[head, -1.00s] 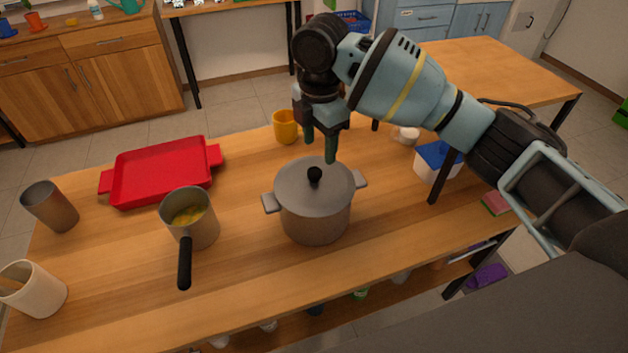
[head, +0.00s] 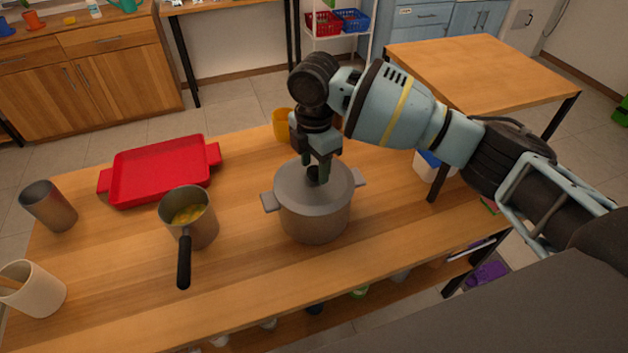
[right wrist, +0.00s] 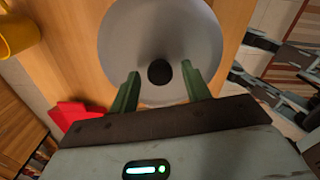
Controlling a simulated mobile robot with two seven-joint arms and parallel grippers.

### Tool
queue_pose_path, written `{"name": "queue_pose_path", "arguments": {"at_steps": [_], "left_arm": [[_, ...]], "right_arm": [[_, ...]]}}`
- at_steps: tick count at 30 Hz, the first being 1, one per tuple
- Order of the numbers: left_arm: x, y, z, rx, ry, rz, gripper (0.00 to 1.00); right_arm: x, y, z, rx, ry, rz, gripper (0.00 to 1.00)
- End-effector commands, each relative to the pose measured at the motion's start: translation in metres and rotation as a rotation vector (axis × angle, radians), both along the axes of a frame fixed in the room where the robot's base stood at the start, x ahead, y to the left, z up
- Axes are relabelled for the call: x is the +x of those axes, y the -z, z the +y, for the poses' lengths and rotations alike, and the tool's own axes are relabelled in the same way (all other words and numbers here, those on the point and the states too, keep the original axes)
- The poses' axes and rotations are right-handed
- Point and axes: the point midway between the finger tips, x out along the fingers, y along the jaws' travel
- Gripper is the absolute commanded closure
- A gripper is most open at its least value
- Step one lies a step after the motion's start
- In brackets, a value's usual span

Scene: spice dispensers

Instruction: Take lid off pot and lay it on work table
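The grey pot (head: 316,220) stands upright on the wooden work table (head: 110,270). Its grey lid (head: 292,190) is seated on it, with a round black knob (head: 313,173) on top. My right gripper (head: 316,175) is above the lid, its fingers at the knob. In the right wrist view the two green fingers (right wrist: 160,75) are open, one on each side of the black knob (right wrist: 159,72), with a gap on both sides. The lid (right wrist: 160,30) fills the middle of that view. My left gripper is not in view.
A saucepan (head: 203,228) with yellow contents stands left of the pot, its handle toward the front. A red tray (head: 160,172), a brown cup (head: 50,207) and a cream container (head: 36,292) are farther left. A yellow mug (head: 282,124) is behind the pot. The table's front left is clear.

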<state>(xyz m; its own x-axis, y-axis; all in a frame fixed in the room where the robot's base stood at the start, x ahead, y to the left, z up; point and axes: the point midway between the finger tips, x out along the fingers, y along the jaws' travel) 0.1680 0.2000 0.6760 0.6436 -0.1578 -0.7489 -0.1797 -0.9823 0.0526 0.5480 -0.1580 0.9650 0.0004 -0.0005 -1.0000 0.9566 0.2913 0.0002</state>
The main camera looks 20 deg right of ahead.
Motion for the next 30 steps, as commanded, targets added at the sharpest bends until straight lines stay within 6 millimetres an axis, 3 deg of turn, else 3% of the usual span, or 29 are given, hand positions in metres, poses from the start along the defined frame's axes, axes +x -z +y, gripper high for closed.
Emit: {"name": "queue_pose_path", "arguments": {"at_steps": [1, 10, 23, 30], "left_arm": [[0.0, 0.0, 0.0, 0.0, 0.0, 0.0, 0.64], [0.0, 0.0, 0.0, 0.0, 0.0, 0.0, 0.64], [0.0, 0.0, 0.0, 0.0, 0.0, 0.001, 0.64], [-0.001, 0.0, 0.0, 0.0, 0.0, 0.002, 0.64]], "right_arm": [[0.0, 0.0, 0.0, 0.0, 0.0, 0.0, 0.59], [0.0, 0.0, 0.0, 0.0, 0.0, 0.0, 0.99], [0.0, -0.004, 0.0, 0.0, 0.0, -0.001, 1.0], [0.001, -0.029, 0.001, 0.002, 0.0, -0.004, 1.0]]}}
